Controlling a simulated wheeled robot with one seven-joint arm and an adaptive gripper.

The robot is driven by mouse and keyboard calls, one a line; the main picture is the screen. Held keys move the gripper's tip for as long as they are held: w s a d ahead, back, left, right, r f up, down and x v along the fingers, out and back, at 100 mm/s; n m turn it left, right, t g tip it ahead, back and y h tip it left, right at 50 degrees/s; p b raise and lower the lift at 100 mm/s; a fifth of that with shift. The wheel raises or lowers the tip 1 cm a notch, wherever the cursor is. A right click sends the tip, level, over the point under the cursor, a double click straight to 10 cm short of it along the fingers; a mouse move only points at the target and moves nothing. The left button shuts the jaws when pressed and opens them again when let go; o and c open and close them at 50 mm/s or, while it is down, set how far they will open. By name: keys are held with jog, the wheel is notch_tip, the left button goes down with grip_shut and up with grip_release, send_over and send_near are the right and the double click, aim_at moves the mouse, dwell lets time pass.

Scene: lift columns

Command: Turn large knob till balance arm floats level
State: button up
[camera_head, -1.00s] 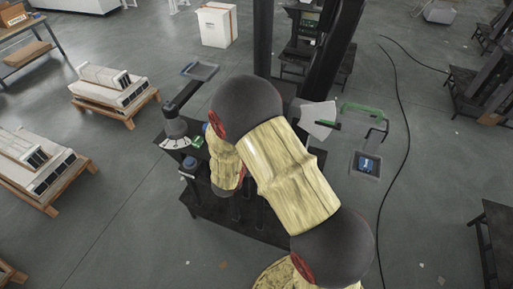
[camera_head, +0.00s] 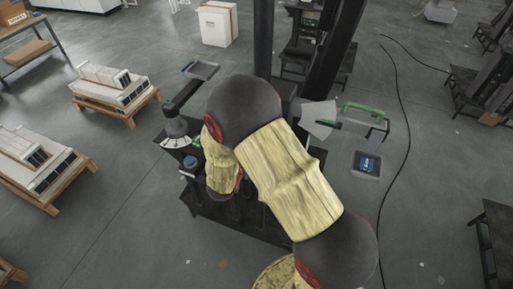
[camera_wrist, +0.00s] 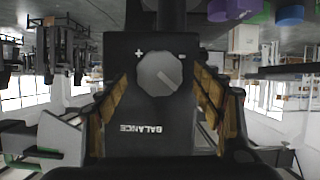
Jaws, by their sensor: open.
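In the wrist view a large round grey knob (camera_wrist: 159,73) sits on a black panel (camera_wrist: 128,112) marked BALANCE, upside down in this view, with + at left and - at right. The knob's pointer line slants to the lower right. My gripper (camera_wrist: 163,100) is open, with tan-padded fingers on either side of the panel and the knob between them, with no contact visible. In the head view my arm hides the knob and gripper. A dark arm (camera_head: 183,97) with a small grey tray (camera_head: 201,70) slants up from a grey cone base; it may be the balance arm.
A blue-capped post (camera_head: 190,163) stands on the black bench (camera_head: 240,222) close to my arm. A green-handled grey fixture (camera_head: 363,115) projects at right, above a grey box (camera_head: 366,165). Pallets (camera_head: 117,95) stand at left; a cable lies on the open floor at right.

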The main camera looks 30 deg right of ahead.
jog(key=v, duration=0.9)
jog(key=shift+a, duration=0.2)
jog(key=shift+s+r, duration=0.1)
jog(key=shift+s, duration=0.05)
